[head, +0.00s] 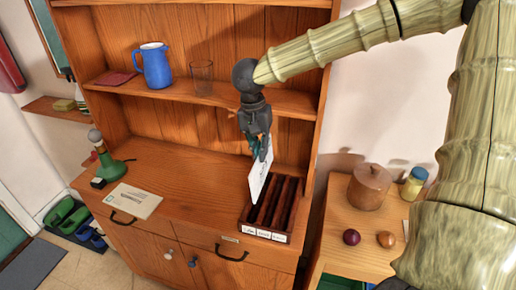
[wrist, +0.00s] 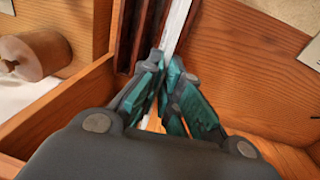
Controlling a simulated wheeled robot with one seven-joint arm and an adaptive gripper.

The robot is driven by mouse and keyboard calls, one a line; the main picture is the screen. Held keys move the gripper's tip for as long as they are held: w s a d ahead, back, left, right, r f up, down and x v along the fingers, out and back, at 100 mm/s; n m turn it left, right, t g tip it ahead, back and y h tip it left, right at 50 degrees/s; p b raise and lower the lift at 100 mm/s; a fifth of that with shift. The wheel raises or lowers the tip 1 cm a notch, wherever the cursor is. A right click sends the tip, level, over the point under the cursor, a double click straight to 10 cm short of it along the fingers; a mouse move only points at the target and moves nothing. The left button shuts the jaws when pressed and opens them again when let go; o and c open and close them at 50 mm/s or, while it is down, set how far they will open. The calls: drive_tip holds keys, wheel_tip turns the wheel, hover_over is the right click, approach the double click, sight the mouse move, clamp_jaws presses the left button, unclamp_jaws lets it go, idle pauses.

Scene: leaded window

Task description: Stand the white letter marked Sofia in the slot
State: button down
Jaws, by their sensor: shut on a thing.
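My gripper (head: 262,152) is shut on a white letter (head: 260,178), held upright and edge-on at the left side of the dark wooden slot rack (head: 274,207). The lower part of the letter is beside or over the rack's left slot; I cannot tell if it is inside. In the wrist view the letter (wrist: 177,30) shows as a thin white edge between my teal fingertips (wrist: 172,75), with the dark rack (wrist: 135,30) beside it. The rack has several slots and white labels along its front. The name on the held letter cannot be read.
A blue jug (head: 154,67) and a glass (head: 202,77) stand on the shelf above. A side table (head: 347,250) at the right holds a wooden pot (head: 369,187).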

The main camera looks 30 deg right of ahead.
wheel_tip(320, 180, down, 12)
drive_tip(key=w+p, duration=0.1)
drive_tip(key=shift+f+p, duration=0.2)
drive_tip(key=shift+p, duration=0.1)
idle(1.7)
drive_tip(key=c, duration=1.5)
unclamp_jaws()
drive_tip(key=shift+c, duration=0.2)
